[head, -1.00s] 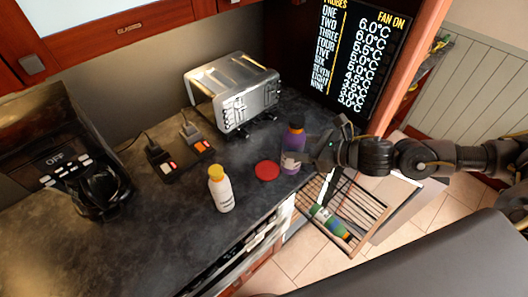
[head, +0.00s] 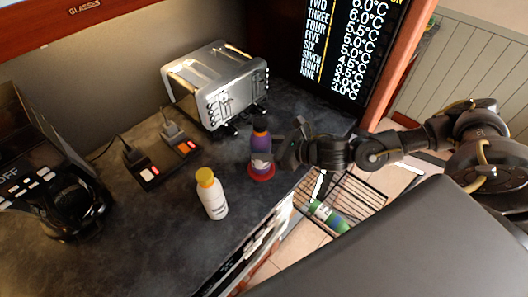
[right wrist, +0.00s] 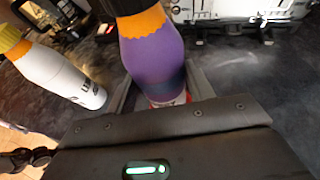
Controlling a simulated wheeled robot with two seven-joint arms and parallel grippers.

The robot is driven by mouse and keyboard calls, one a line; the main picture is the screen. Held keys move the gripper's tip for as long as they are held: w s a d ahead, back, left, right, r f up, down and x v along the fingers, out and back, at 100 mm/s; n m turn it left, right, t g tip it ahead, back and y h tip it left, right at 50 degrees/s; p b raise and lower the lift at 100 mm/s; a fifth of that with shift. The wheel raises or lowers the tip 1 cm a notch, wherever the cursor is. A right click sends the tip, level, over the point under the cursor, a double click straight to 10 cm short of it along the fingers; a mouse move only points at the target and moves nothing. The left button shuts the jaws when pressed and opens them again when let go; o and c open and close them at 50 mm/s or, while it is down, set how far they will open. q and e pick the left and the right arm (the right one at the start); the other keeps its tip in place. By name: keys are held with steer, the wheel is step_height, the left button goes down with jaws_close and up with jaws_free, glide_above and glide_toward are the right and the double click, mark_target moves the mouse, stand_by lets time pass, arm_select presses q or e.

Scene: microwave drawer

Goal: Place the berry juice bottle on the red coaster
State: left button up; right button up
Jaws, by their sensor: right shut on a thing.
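The berry juice bottle (head: 261,155) is purple with an orange neck and a dark cap. It stands upright over the red coaster (head: 262,177), whose rim shows around its base; I cannot tell whether it touches it. My right gripper (head: 280,151) comes from the right and is shut on the bottle. In the right wrist view the bottle (right wrist: 152,55) sits between the fingers, with a bit of red low beside it. My left gripper is not in view.
A white bottle with a yellow cap (head: 212,195) stands to the left of the coaster. A toaster (head: 214,85), a power strip (head: 165,163) and a coffee maker (head: 60,195) are on the dark counter. An open wire rack (head: 345,195) holding a green bottle (head: 328,215) is below right.

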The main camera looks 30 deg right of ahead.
steer(key=shift+w+f, duration=0.1)
steer(key=shift+f, duration=0.35)
steer(key=shift+r, duration=0.1)
steer(key=o, duration=1)
steer(key=shift+s, duration=0.2)
steer(key=shift+o, duration=1.3)
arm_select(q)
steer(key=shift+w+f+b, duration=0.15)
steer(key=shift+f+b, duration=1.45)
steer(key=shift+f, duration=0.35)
arm_select(e)
steer(key=v, duration=1.2)
steer(key=shift+d, duration=0.1)
